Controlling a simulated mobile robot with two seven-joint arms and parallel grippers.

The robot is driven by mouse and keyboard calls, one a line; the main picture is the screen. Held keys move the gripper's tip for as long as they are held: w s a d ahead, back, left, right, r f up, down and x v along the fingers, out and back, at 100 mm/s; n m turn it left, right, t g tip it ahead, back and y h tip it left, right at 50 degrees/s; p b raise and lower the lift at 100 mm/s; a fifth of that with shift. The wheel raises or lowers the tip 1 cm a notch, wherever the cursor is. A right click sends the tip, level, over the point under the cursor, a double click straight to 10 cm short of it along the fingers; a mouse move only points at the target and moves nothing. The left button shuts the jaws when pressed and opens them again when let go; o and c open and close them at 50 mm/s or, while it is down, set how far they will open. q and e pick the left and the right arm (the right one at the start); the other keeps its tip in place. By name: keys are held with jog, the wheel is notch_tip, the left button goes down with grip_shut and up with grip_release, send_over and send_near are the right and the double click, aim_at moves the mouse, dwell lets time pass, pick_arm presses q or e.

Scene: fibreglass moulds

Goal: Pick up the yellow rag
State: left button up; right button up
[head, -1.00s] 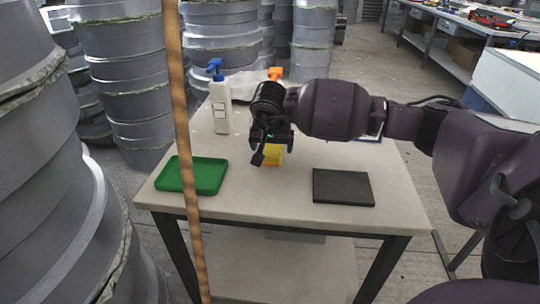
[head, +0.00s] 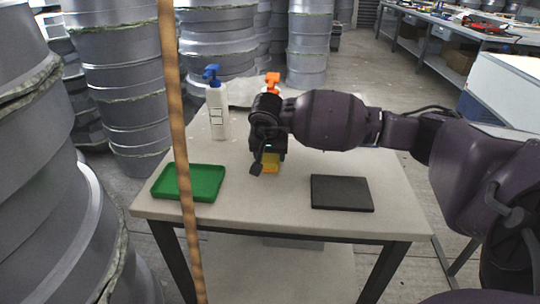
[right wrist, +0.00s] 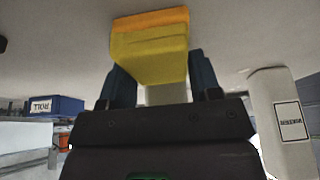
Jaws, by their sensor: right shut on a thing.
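The yellow rag (head: 271,163) is a small, thick folded piece at the middle of the white table, just below my right gripper (head: 266,160). In the right wrist view the rag (right wrist: 148,55), yellow with an orange layer, sits between the two dark fingers of the right gripper (right wrist: 158,82). The gripper is shut on it. The gripper partly hides the rag in the head view, and I cannot tell whether it still touches the table. My left gripper is not in view.
On the table (head: 250,218) are a green tray (head: 188,183) at left, a dark flat slab (head: 342,193) at right, a white bottle with blue top (head: 217,110), and an orange-topped bottle (head: 272,82) behind my gripper. A wooden pole (head: 180,140) stands before the tray.

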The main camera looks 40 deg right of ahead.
aim_at(270, 156)
jog(key=shift+s+a+r, duration=0.1)
jog(key=shift+a+r, duration=0.05)
jog(key=shift+r, duration=0.3)
jog(key=r, duration=0.2)
jog(key=r+p, duration=0.1)
jog(key=r, duration=0.1)
jog(key=r+p, duration=0.1)
jog(key=r, duration=0.2)
jog(key=shift+s+a, duration=0.25)
pick_arm(q)
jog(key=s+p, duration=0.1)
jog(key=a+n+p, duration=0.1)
jog(key=p, duration=0.1)
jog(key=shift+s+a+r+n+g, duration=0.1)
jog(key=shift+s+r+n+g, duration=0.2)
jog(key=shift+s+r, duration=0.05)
pick_arm(e)
jog(key=s+a, duration=1.2)
jog(key=a, duration=0.2)
jog(key=shift+a+f, duration=0.15)
jog(key=shift+f, duration=0.3)
jog(key=shift+s, duration=0.1)
